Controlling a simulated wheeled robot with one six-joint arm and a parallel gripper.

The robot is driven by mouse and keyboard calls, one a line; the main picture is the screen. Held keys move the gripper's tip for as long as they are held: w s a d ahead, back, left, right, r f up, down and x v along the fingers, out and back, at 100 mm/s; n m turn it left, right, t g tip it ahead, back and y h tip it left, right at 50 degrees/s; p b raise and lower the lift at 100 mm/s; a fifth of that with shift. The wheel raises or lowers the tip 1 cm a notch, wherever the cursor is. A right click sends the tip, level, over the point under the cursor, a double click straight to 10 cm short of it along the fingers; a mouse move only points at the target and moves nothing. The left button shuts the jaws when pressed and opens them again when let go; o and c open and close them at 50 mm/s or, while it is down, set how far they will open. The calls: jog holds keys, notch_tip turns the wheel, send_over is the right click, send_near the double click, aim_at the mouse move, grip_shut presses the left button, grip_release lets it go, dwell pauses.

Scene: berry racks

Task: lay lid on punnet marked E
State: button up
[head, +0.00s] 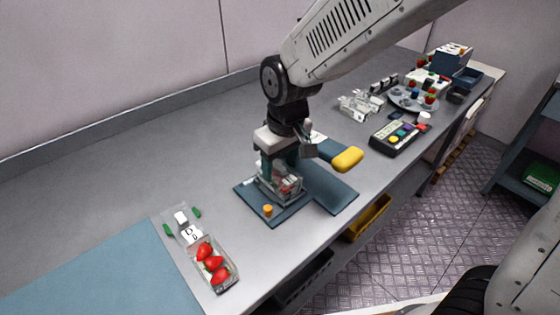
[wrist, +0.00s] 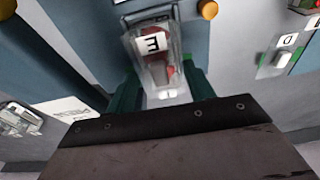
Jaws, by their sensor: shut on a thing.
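The punnet marked E (head: 287,190) is a clear box with red berries, standing on a dark teal mat (head: 248,193). In the wrist view the punnet (wrist: 140,62) shows its white E label upside down. My gripper (head: 278,172) is right over the punnet, pointing down. In the wrist view the green fingers of my gripper (wrist: 162,88) stand either side of a clear piece at the punnet's near end, which looks like the lid. The clear plastics overlap, so I cannot tell whether lid and punnet touch.
An orange knob (head: 267,210) stands at the mat's front corner. An open punnet of strawberries (head: 215,266) with a D label (head: 190,234) lies front left. A yellow-ended tool (head: 347,159) is right of my gripper. A button box (head: 397,138) and clear parts (head: 360,105) are farther right.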

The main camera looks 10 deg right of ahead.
jog(key=shift+f, duration=0.2)
dwell(0.5)
jog(key=o, duration=1)
jog(key=shift+o, duration=0.2)
jog(key=shift+r, duration=3.5)
jog(key=s+d+r+m, duration=0.2)
jog(key=s+d+m, duration=0.1)
jog(key=s+d, duration=0.6)
jog(key=s+d+r+m+h, duration=0.1)
jog(key=s+d+r+m, duration=0.2)
jog(key=s+d, duration=0.7)
jog(key=shift+s+d+r+m, duration=0.25)
jog(key=shift+d+r+m, duration=0.15)
jog(key=shift+d, duration=0.45)
